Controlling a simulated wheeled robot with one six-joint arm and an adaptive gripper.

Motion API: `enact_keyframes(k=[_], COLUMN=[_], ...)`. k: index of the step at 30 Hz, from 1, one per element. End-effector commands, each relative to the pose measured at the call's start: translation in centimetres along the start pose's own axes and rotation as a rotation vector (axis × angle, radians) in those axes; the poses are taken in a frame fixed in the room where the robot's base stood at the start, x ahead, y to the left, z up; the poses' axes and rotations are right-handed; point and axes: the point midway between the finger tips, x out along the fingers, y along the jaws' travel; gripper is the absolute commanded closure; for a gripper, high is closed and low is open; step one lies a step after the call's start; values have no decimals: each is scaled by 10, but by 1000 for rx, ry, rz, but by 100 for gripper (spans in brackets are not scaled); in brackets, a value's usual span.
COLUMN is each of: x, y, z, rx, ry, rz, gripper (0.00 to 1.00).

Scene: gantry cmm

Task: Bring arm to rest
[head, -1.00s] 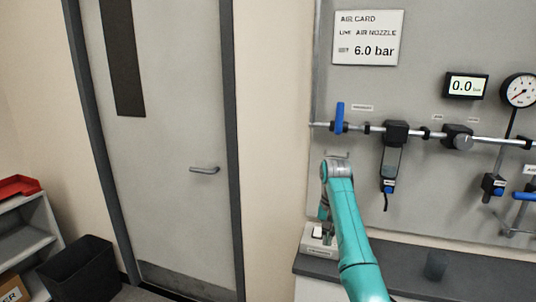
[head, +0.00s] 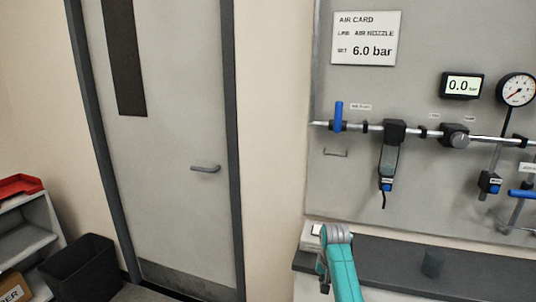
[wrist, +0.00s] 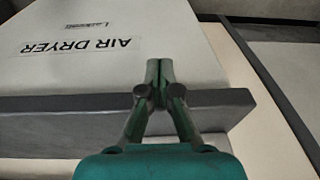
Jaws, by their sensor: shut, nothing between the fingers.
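My teal arm (head: 343,270) is low in the head view, in front of the left end of the bench. Its gripper (head: 324,284) hangs down there and is small in that view. In the wrist view, my gripper (wrist: 159,66) has its two green fingers together at the tips with nothing between them. Past the fingertips are the edge of the dark bench top (wrist: 50,108) and a white box marked AIR DRYER (wrist: 110,60). I cannot tell the gap between the fingertips and the box.
A panel (head: 440,30) carries a pipe with a blue-handled valve (head: 338,117), a filter (head: 389,150), a regulator knob (head: 456,137), a gauge (head: 516,90) and a display (head: 462,86) reading 0.0. A dark cup (head: 433,263) stands on the bench. A closed door (head: 170,180) and black bin (head: 82,270) are left.

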Motion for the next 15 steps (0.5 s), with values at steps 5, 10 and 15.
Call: enact_keyframes(k=[5, 10, 15], x=[64, 112, 148], y=[12, 23, 36], z=[42, 84, 131], rx=[-18, -38, -56], ry=[71, 146, 222], rz=[-19, -38, -55], gripper=[100, 100, 100])
